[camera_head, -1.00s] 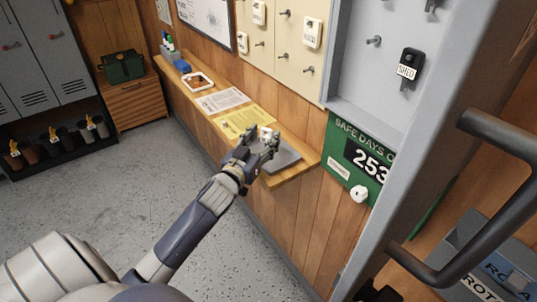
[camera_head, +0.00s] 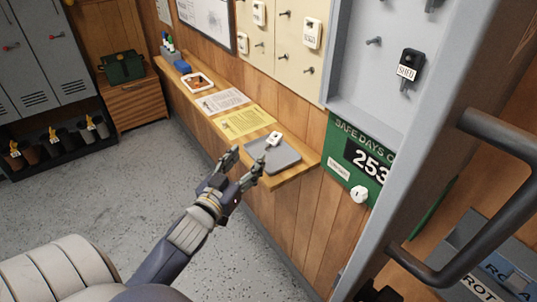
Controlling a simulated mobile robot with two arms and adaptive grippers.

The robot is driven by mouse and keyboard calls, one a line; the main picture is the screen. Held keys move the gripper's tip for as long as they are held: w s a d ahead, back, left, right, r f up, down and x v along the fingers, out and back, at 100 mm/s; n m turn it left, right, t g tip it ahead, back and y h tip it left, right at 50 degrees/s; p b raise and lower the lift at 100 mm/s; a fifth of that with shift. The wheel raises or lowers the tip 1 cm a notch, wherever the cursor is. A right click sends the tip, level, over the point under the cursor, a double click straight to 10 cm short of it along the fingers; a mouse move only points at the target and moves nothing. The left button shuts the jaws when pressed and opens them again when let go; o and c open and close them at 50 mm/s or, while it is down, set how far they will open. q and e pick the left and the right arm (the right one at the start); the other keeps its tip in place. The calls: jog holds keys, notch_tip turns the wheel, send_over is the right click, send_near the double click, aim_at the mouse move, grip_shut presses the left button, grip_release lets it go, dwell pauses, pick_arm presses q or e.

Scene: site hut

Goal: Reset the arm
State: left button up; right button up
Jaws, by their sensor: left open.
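My left arm reaches up from the lower left, and its gripper (camera_head: 247,167) is open and empty. The gripper appears in front of the wooden shelf (camera_head: 291,180), near its right end. A grey tray (camera_head: 284,156) lies on that end of the shelf, just beyond the fingertips. A small white tagged item (camera_head: 274,138) sits on the tray's back part, apart from the fingers. My right gripper is out of view.
A yellow sheet (camera_head: 244,121) and a white sheet (camera_head: 222,100) lie farther along the shelf. A grey cabinet (camera_head: 375,75) with a tagged black key (camera_head: 408,66) is at right. A dark handle (camera_head: 490,200) crosses the near right. The floor (camera_head: 110,200) at left is clear.

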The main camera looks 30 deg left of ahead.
pick_arm(q)
jog(key=shift+s+d, duration=0.1)
jog(key=shift+s, duration=0.9)
jog(key=shift+f, duration=0.1)
